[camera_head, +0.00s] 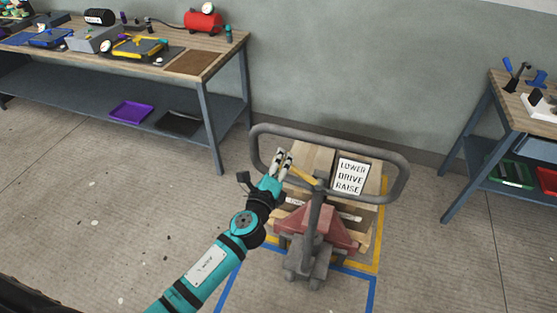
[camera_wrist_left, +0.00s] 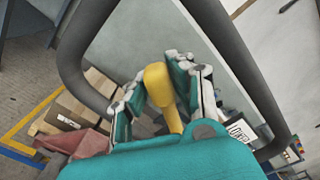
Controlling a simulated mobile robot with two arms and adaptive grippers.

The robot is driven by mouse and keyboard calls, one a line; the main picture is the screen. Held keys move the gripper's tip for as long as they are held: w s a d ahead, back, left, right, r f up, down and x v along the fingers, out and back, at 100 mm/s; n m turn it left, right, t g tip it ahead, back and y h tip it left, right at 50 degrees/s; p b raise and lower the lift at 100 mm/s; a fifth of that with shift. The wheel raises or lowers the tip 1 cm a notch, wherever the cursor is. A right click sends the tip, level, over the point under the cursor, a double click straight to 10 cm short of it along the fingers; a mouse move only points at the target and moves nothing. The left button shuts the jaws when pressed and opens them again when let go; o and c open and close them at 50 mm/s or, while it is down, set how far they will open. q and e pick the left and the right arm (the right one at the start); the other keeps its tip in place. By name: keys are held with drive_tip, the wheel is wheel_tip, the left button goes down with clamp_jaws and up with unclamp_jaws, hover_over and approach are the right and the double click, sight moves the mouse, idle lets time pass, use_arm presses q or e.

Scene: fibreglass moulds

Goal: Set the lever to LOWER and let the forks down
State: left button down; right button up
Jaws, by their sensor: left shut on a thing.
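The pallet truck's grey loop handle (camera_head: 395,160) stands upright in the middle of the head view. Its yellow lever (camera_head: 304,176) sticks out inside the loop, left of the stem. A white sign (camera_head: 350,176) beside it reads LOWER, DRIVE, RAISE from top to bottom. My left gripper (camera_head: 282,160) is at the lever's outer end. In the left wrist view its fingers (camera_wrist_left: 160,95) are closed around the yellow lever (camera_wrist_left: 158,85). Behind the red truck body (camera_head: 340,234) is a wooden pallet load (camera_head: 312,158). The forks are hidden under it. My right gripper is not in view.
A workbench (camera_head: 222,62) with a red tank (camera_head: 203,21) and tools stands at the upper left. Another bench (camera_head: 500,100) stands at the right. Yellow and blue floor lines (camera_head: 228,283) frame the truck. The floor at left and right is mostly clear.

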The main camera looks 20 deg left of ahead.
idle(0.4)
use_arm(q)
drive_tip(key=c, duration=1.4)
unclamp_jaws()
drive_tip(key=shift+s, duration=0.1)
drive_tip(key=s, duration=1.1)
drive_tip(key=shift+s+a, duration=0.15)
drive_tip(key=shift+s, duration=0.25)
drive_tip(key=s+a+f+n+g+b, duration=0.1)
drive_tip(key=s+f+n+g, duration=0.2)
drive_tip(key=f, duration=0.8)
drive_tip(key=s+a+f+n+g+b, duration=0.1)
drive_tip(key=s+f+n+g, duration=0.15)
drive_tip(key=f, duration=0.95)
drive_tip(key=s+a+f+n+g+b, duration=0.1)
drive_tip(key=s+a+f+n+g, duration=0.15)
drive_tip(key=f, duration=0.85)
drive_tip(key=s+a+f+n+g+b, duration=0.1)
drive_tip(key=s+f+n+g, duration=0.3)
drive_tip(key=s+f, duration=0.8)
drive_tip(key=s+a+f+n+g+b, duration=0.1)
drive_tip(key=s+f+n+g, duration=0.4)
drive_tip(key=s, duration=1.4)
wheel_tip(320, 180, down, 7)
drive_tip(key=n+b, duration=0.1)
drive_tip(key=n, duration=0.3)
drive_tip(key=shift+s+r+n+y+b, duration=0.15)
drive_tip(key=shift+s+n+y+b, duration=0.05)
drive_tip(key=shift+n+y+b, duration=0.1)
